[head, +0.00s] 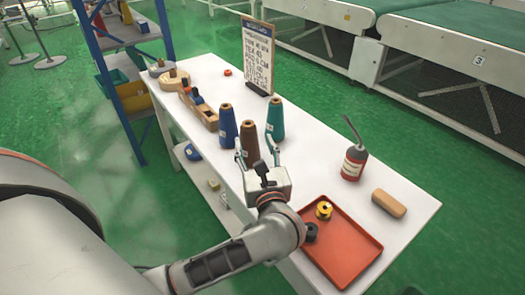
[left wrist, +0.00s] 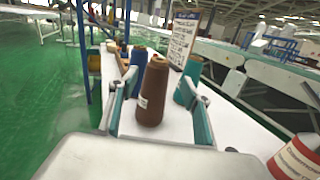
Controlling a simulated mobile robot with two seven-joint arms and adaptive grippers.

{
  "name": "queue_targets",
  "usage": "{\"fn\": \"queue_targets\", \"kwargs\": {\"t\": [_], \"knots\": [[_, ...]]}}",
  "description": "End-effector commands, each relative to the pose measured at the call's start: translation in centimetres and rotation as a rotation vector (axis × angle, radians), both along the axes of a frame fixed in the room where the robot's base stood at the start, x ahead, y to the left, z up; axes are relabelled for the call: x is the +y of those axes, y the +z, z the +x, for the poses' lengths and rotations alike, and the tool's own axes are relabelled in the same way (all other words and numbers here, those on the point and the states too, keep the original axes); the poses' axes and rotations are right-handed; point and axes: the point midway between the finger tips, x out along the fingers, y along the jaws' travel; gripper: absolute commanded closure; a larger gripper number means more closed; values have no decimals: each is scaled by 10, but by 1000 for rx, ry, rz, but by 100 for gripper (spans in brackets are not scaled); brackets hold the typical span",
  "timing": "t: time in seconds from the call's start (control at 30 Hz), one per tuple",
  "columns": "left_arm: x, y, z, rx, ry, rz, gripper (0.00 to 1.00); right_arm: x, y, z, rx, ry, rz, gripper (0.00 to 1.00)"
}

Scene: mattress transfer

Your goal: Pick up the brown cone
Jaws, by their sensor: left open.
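The brown cone (head: 249,146) stands upright on the white table (head: 405,215). It also shows in the left wrist view (left wrist: 154,92), with a pale label low on its left side. My left gripper (head: 254,142) is open and comes at the cone from the near side. In the left wrist view one finger of the gripper (left wrist: 160,98) is on each side of the cone, with a gap showing on both sides. A blue cone (head: 228,128) stands just left of it and a teal cone (head: 275,118) just right and behind. My right gripper is not in view.
A sign board (head: 257,57) stands behind the cones. An orange tray (head: 342,240) with spools, a red bottle (head: 353,163) and a tan block (head: 389,203) are at right. A wooden plane (head: 202,110) lies at left. The table between cones and bottle is clear.

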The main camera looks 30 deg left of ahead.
Motion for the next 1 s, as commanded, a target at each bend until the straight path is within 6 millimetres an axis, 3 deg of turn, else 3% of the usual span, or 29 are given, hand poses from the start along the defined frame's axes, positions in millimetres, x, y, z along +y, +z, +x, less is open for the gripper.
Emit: {"fn": "queue_targets", "kwargs": {"t": [0.17, 0.73, 1.0], "knots": [[4, -4, 5, -1, 2, -31, 52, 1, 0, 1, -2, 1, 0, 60], [54, -11, 49, 1, 2, -28, 52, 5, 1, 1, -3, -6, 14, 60], [58, -12, 54, 1, 2, -31, 52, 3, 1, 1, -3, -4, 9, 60]]}}
